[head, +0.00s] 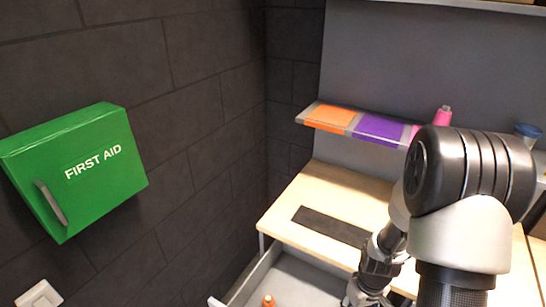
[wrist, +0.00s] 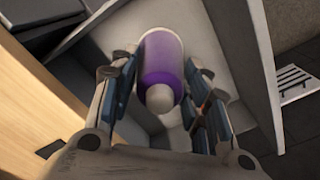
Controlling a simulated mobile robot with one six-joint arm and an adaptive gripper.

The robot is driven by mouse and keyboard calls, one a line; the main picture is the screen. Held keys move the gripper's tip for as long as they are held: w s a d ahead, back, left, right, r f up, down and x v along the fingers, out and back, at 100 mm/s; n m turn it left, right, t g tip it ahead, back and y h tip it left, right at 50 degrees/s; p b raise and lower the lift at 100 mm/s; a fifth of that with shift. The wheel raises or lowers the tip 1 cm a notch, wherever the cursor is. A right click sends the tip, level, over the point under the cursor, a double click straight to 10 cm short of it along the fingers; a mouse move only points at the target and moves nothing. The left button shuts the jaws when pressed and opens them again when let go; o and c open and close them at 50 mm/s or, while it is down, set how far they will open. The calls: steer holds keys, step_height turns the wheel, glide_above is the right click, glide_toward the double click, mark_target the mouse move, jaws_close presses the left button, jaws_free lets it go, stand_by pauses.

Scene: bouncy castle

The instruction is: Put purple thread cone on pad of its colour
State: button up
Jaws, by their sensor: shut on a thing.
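The purple thread cone (wrist: 163,58) is between the fingers of my gripper (wrist: 165,75) in the wrist view. The gripper is shut on it, with a finger on each side and the cone's pale end towards the camera. A pale grey open drawer lies behind and below it. In the head view my gripper (head: 368,297) is low, near the open drawer, and the purple cone is hidden there. The purple pad (head: 380,129) lies on the wall shelf, with no object seen on its visible part.
An orange pad (head: 333,118) sits left of the purple one. A pink cone (head: 443,116) stands farther right, and a blue-topped item (head: 527,131) beyond. An orange object (head: 268,300) is in the drawer (head: 290,281). The wooden desk (head: 335,189) carries a dark mat (head: 332,226).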

step_height(320, 180, up, 6)
steer(key=p, duration=0.2)
steer(key=shift+f+p, duration=0.2)
steer(key=shift+p, duration=0.1)
steer(key=w+a+r+m+b, duration=0.1)
steer(key=w+a+r+b, duration=0.1)
steer(key=a, duration=0.3)
steer(key=w+a+r+m+b, duration=0.1)
steer(key=w+a+r+b, duration=0.1)
steer(key=w+a, duration=0.2)
steer(key=shift+a+b, duration=0.4)
steer(key=shift+a, duration=0.5)
steer(key=shift+d, duration=0.1)
